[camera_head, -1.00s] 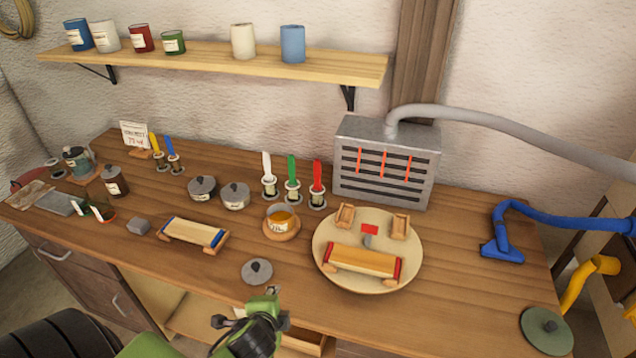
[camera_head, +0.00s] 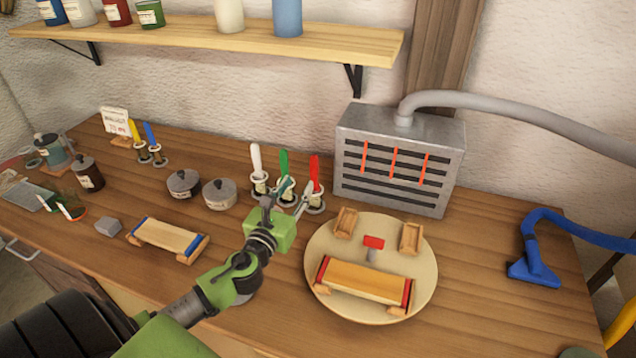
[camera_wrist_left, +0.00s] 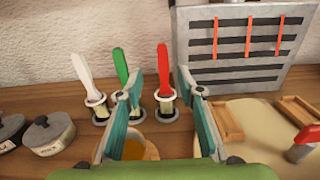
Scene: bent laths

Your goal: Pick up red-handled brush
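The red-handled brush (camera_head: 315,174) stands upright in a small holder on the bench, at the right end of a row with the green-handled brush (camera_head: 284,165) and the white-handled brush (camera_head: 256,160). My left gripper (camera_head: 293,189) is open and empty, just in front of this row. In the left wrist view the red-handled brush (camera_wrist_left: 163,68) stands between the two spread fingers (camera_wrist_left: 158,84), beyond them and not visibly touched. The green handle (camera_wrist_left: 121,66) is close by the left finger. My right gripper is not in view.
A round turntable (camera_head: 420,245) with a wooden piece stands right of my left gripper. A grey slotted metal box (camera_head: 398,160) stands behind it. Lidded pots (camera_head: 219,194) are to the left. A wall shelf (camera_head: 200,38) hangs above.

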